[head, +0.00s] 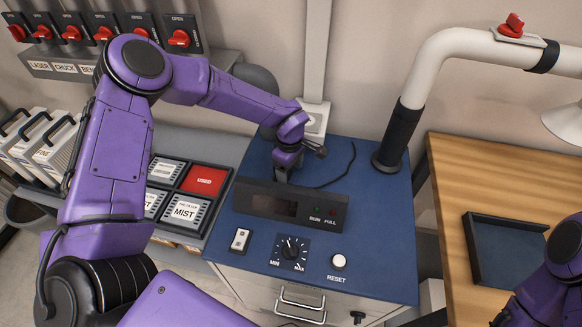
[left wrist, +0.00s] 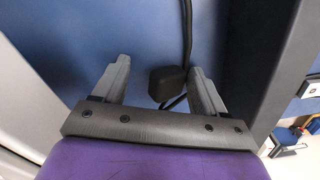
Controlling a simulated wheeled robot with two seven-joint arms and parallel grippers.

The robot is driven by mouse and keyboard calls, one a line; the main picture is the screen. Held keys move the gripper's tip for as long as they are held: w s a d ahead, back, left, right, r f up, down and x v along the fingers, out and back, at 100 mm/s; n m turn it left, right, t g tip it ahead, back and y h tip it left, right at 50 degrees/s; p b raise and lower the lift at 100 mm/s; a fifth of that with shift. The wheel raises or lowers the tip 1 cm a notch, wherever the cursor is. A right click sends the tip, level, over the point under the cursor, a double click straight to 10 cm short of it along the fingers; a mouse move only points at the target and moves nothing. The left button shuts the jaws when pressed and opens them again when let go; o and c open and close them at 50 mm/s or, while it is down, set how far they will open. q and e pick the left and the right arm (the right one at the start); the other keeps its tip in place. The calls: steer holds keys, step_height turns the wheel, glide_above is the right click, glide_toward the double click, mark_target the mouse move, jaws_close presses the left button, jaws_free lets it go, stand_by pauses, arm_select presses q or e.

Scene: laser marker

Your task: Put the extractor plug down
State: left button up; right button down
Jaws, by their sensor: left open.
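The extractor plug (left wrist: 167,83) is a small black block with a dark cable (left wrist: 187,28). In the left wrist view it sits against the blue top of the extractor unit (head: 375,215), between the fingers and clear of both. My left gripper (left wrist: 160,70) is open, pointing down at the blue top. In the head view my left gripper (head: 282,168) is behind the dark display panel (head: 290,206), which hides its fingertips and the plug. The cable (head: 340,178) curves over the blue top to the right. My right gripper is not clearly seen; only my right arm shows at lower right.
A wall socket (head: 316,122) is behind the unit. A thick white pipe with a black collar (head: 398,135) rises at the unit's back right. A wooden table (head: 450,180) with a dark tray (head: 480,262) is at right.

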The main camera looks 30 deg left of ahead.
arm_select(q)
step_height(320, 180, up, 13)
steer(key=b, duration=0.1)
steer(key=shift+r, duration=0.15)
stand_by(0.3)
